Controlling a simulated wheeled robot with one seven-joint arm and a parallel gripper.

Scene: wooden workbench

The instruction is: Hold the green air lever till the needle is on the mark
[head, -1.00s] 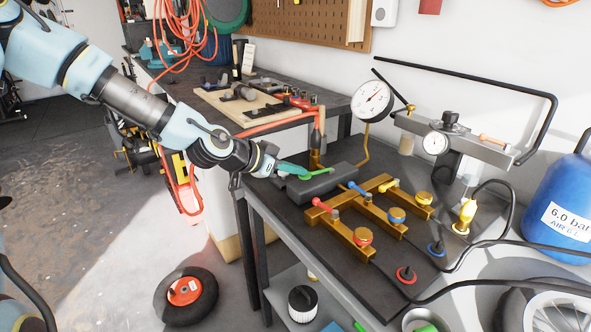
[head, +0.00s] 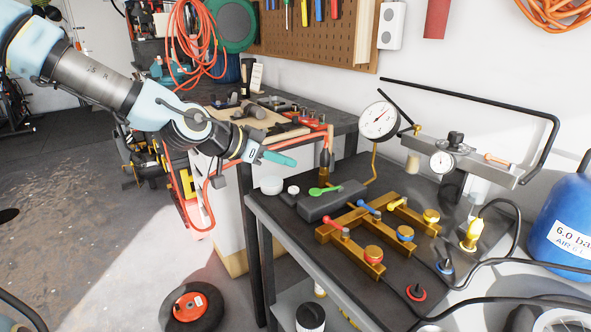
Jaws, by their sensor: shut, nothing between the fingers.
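The green air lever (head: 323,190) sits on top of a dark grey block (head: 332,202) on the bench. My gripper (head: 280,159) is shut and empty, its teal fingers up and to the left of the lever, apart from it. A large white round gauge (head: 379,120) stands behind the block on a brass pipe. Its red needle points to the upper right; the mark is too small to make out. A smaller gauge (head: 442,162) is on the grey bar to the right.
A brass manifold (head: 375,228) with red, blue and yellow levers and knobs lies right of the block. A blue air tank (head: 566,220) stands at the far right. White round pieces (head: 271,185) lie at the bench's left edge. Black hoses cross the right side.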

